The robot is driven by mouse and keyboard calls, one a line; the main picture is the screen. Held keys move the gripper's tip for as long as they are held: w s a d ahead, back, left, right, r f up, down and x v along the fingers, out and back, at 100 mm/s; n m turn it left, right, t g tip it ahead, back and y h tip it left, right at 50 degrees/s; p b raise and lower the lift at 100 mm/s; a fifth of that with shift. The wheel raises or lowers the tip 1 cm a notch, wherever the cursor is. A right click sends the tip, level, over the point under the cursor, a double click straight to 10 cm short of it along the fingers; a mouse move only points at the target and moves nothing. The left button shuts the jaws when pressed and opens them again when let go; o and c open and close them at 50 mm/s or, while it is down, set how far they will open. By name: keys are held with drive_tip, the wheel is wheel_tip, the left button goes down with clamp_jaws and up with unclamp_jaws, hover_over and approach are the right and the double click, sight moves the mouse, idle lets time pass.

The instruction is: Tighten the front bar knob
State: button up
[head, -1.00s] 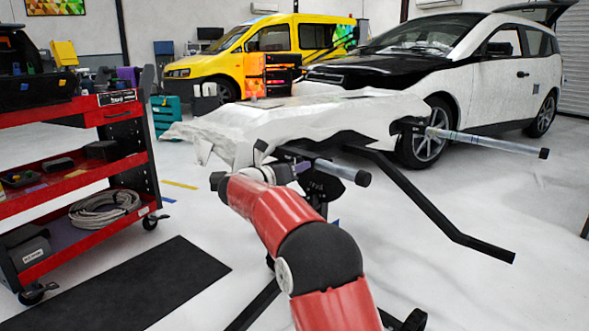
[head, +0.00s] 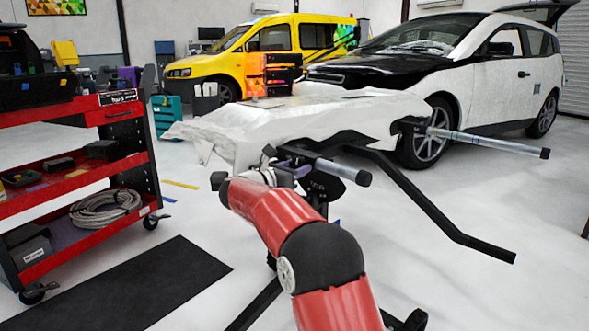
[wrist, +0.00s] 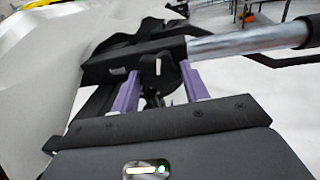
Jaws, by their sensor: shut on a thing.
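The front bar (head: 335,170) is a silver tube with a black end cap, sticking out to the right from the stand under a white-covered panel (head: 300,118). In the wrist view the bar (wrist: 235,44) runs into a black clamp block (wrist: 125,67). A dark knob (wrist: 156,82) sits below the block, between the purple fingers of my gripper (wrist: 158,76). The fingers are apart, one on each side, shut on the knob. In the head view my gripper (head: 288,164) is at the clamp, and my own wrist hides the knob.
A second bar (head: 485,143) sticks out at the far right of the stand. A bent black stand arm (head: 425,205) reaches toward the right front. A red tool cart (head: 125,150) stands left. A white car (head: 480,75) and yellow van (head: 265,45) are behind. The right floor is clear.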

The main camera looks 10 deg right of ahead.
drive_tip(key=o, duration=1)
drive_tip(key=shift+c, duration=0.2)
drive_tip(key=v, duration=0.7)
drive_tip(key=shift+s+a, duration=0.25)
drive_tip(key=shift+a, duration=0.05)
